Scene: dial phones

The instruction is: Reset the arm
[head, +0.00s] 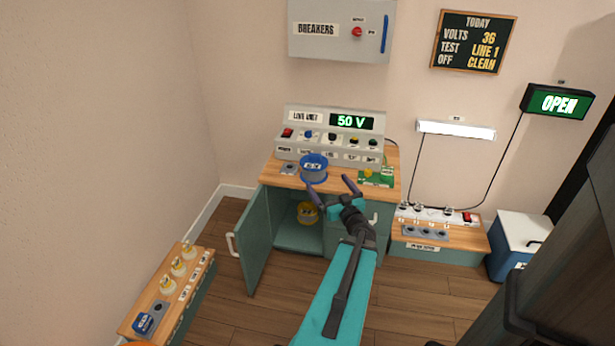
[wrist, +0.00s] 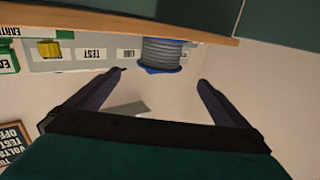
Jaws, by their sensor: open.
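My gripper (head: 333,187) is open and empty in the head view. Its two dark fingers are spread in front of the line unit bench, near a blue spool (head: 313,168) that stands on the wooden top. In the wrist view my gripper (wrist: 160,78) also shows with its fingers wide apart. The spool (wrist: 160,54), wound with grey cable, appears upside down beyond the fingertips, with no finger visibly closed on it. My teal arm reaches up from the bottom of the head view.
The line unit (head: 332,137) reads 50 V. The cabinet door (head: 257,240) below stands open, with a yellow spool (head: 307,212) inside. A low bench (head: 172,285) is at left. A socket bench (head: 437,250) and blue cooler (head: 515,245) stand at right.

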